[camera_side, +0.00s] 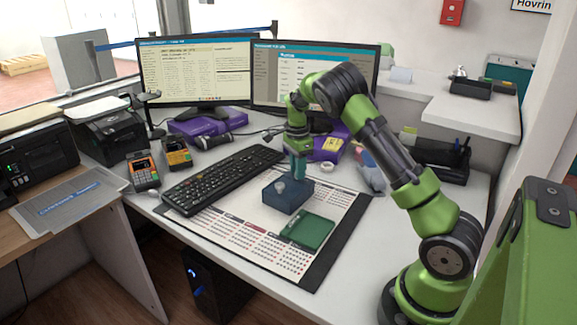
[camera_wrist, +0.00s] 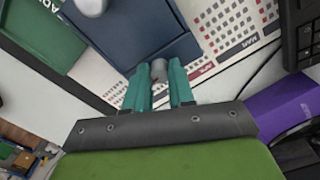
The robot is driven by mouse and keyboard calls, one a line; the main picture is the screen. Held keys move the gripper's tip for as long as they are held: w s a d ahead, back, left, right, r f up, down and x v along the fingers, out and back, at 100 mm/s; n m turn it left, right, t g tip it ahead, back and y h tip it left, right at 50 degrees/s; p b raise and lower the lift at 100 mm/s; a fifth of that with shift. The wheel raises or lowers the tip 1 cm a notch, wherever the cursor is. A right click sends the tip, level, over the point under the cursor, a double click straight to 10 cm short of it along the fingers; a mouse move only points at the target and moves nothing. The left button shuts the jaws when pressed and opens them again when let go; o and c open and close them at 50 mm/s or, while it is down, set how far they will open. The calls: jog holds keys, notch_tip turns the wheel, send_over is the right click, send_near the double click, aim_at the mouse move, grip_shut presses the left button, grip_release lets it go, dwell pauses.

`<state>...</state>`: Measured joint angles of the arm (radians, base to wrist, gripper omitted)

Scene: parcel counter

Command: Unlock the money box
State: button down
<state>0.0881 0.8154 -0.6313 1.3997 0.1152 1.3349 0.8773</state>
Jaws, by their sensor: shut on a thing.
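The money box (camera_side: 285,199) is a dark blue box on the desk mat, with a pale round knob (camera_side: 280,187) on its top. In the wrist view the box (camera_wrist: 140,38) fills the upper middle, and the knob (camera_wrist: 92,6) is at the top edge. My gripper (camera_side: 298,180) points down at the box's far right part. In the wrist view its teal fingers (camera_wrist: 160,85) are closed on a small grey cylindrical piece (camera_wrist: 159,68) at the box's edge. Whether this piece is a key seated in a lock is unclear; the fingers hide most of it.
A green tray (camera_side: 318,233) lies on the calendar mat (camera_side: 235,228), in front of the box. A black keyboard (camera_side: 220,180) is to the left. Card terminals (camera_side: 143,171), two monitors (camera_side: 195,72) and purple boxes (camera_side: 208,123) stand around. The mat's front left is clear.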

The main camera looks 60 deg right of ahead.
jog(key=shift+m, duration=0.6)
jog(key=c, duration=1)
grip_release()
jog(key=shift+o, duration=0.2)
notch_tip(320, 180, up, 17)
jog(key=shift+w+d, duration=0.2)
jog(key=shift+w, duration=0.1)
jog(key=shift+f, duration=0.1)
